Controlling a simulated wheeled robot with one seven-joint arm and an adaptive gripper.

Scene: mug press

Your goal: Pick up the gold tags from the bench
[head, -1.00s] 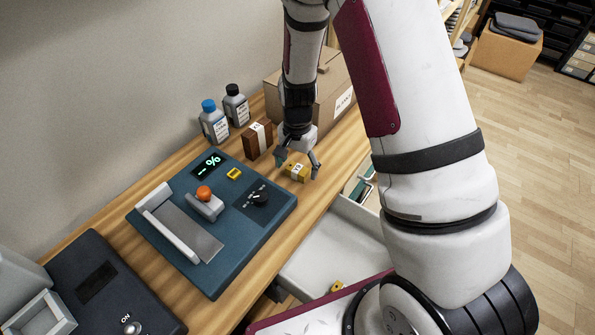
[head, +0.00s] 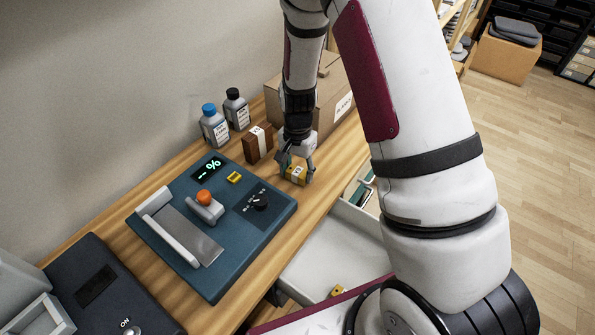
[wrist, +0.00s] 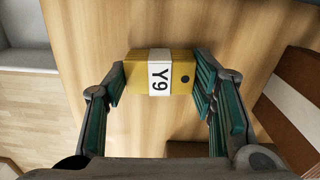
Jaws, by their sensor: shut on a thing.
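The gold tags (head: 299,177) are a small stack with a white band, at the bench edge right of the blue press. In the wrist view the stack (wrist: 136,75) shows its band marked "Y9" and a dark hole near its right end. My gripper (head: 296,174) points down over the stack with a finger at each end. In the wrist view the green-padded fingers of my gripper (wrist: 159,88) are closed against the two ends. The stack appears to be still at bench level.
A blue press (head: 205,225) with a yellow piece (head: 234,177) stands left of the stack. A brown banded block (head: 258,144), two bottles (head: 214,126) and a cardboard box (head: 325,105) are behind. An open drawer (head: 325,255) below holds another small gold item (head: 337,291).

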